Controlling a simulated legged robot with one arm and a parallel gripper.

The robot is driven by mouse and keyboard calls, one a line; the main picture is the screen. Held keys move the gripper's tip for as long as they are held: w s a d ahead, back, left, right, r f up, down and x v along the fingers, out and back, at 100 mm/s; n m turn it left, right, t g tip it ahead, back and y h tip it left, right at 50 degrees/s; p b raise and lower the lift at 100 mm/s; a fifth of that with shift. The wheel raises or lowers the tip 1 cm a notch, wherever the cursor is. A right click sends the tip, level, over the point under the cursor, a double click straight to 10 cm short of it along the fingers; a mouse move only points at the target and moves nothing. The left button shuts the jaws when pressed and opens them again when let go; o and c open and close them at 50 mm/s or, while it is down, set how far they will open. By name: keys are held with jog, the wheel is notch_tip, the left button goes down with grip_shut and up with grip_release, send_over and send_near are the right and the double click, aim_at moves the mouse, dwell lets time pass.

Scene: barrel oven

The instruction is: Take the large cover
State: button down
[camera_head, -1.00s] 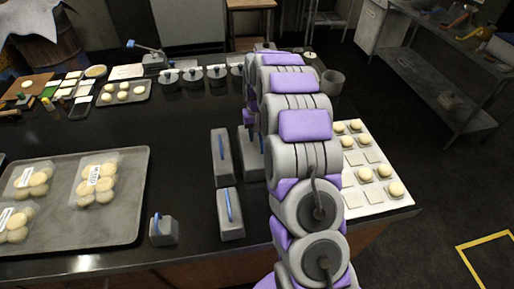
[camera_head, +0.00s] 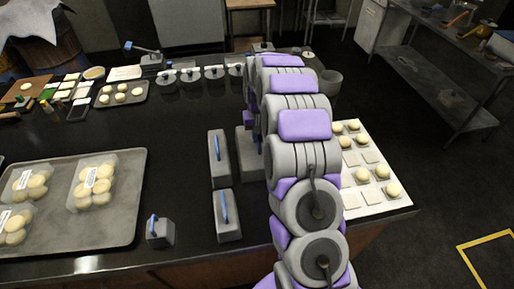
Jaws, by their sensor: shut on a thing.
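Several grey block-shaped covers with blue bar handles stand on the black counter. A tall one (camera_head: 219,160) stands left of my arm, a shorter one (camera_head: 227,217) in front of it, and a small one (camera_head: 160,232) near the front edge. Another large grey cover (camera_head: 247,158) stands right beside the tall one. My arm hides its right part; only a bit of its blue handle shows. My arm reaches over the counter and its far end bends down behind its own links near this cover. My gripper's fingers are hidden there, so contact with the cover cannot be seen.
A grey tray (camera_head: 120,222) with packed buns lies at left, a smaller bun tray (camera_head: 134,92) behind. Several lidded round pots stand along the back. A white board (camera_head: 382,206) with dough pieces lies right of my arm. Bare counter lies left of the covers.

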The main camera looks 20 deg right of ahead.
jog(key=shift+a, duration=0.1)
jog(key=shift+a+r, duration=0.1)
jog(key=shift+r, duration=0.05)
jog(key=shift+w+r, duration=0.1)
jog(key=shift+r, duration=0.25)
jog(key=shift+r+p, duration=1.2)
jog(key=shift+r, duration=1.15)
notch_tip(320, 180, up, 6)
jog(key=p, duration=0.2)
jog(key=shift+r, duration=0.15)
